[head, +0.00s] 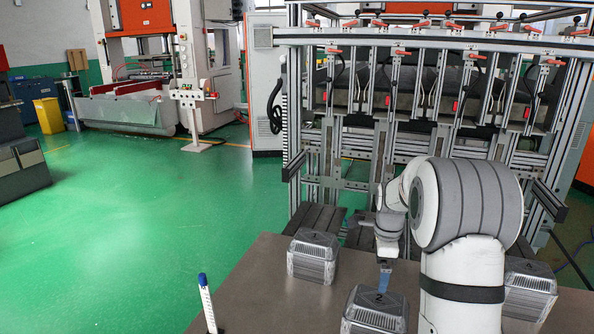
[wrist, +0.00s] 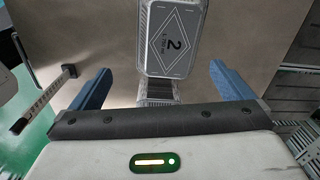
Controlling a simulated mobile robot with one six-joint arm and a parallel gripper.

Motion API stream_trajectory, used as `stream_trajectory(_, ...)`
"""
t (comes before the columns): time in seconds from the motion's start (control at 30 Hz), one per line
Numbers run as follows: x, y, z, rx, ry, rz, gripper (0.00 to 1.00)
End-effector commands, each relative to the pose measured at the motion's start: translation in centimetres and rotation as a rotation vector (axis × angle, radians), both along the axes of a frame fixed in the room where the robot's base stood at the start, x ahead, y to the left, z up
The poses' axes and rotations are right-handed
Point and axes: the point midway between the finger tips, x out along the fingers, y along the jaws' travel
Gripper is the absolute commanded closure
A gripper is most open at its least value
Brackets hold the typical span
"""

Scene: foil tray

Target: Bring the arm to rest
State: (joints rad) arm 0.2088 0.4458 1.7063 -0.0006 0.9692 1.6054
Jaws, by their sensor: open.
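My arm (head: 462,205) stands over the right part of the table and bends down to my gripper (head: 385,272). In the wrist view my gripper (wrist: 159,69) shows two blue fingers spread wide, open, with nothing gripped. A foil tray stack marked 2 (head: 375,312) lies below the fingers; it also shows in the wrist view (wrist: 172,40), lined up between the fingers. The head view does not show clearly how large the gap to it is. My arm hides part of the table behind it.
A foil stack (head: 312,260) sits to the left on the brown table (head: 262,285), another (head: 528,290) to the right of my arm. A thin white post with a blue top (head: 207,303) stands at the left edge. A metal frame machine (head: 420,40) rises behind.

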Motion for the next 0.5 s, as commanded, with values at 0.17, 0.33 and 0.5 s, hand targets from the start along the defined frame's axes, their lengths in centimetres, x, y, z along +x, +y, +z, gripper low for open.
stream_trajectory(0.17,-5.6,3.5,7.4,-0.024,-0.046,0.383,0.0)
stream_trajectory(0.33,-11.6,6.3,12.0,-0.058,-0.08,0.766,0.0)
stream_trajectory(0.5,-18.0,8.6,15.1,-0.104,-0.108,1.15,0.0)
